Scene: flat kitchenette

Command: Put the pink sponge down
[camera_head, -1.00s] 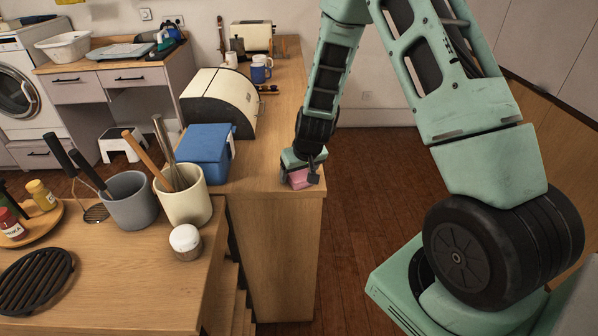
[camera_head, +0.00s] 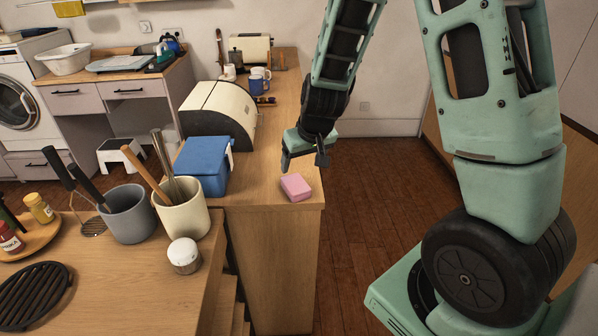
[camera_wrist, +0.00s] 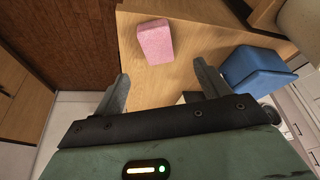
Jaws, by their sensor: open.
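The pink sponge (camera_head: 296,187) lies flat on the wooden counter, close to its front right corner. In the wrist view the sponge (camera_wrist: 155,42) lies beyond the fingertips, apart from them. My gripper (camera_head: 304,164) is open and empty, above the counter and a little behind the sponge in the head view. Its two spread fingers (camera_wrist: 161,82) show in the wrist view with nothing between them.
A blue box (camera_head: 203,165) stands on the counter left of the sponge, with a cream bread bin (camera_head: 217,112) behind it. Utensil pots (camera_head: 181,209) and a small white-lidded jar (camera_head: 184,255) stand on the nearer worktop. Bare counter (camera_head: 262,185) surrounds the sponge.

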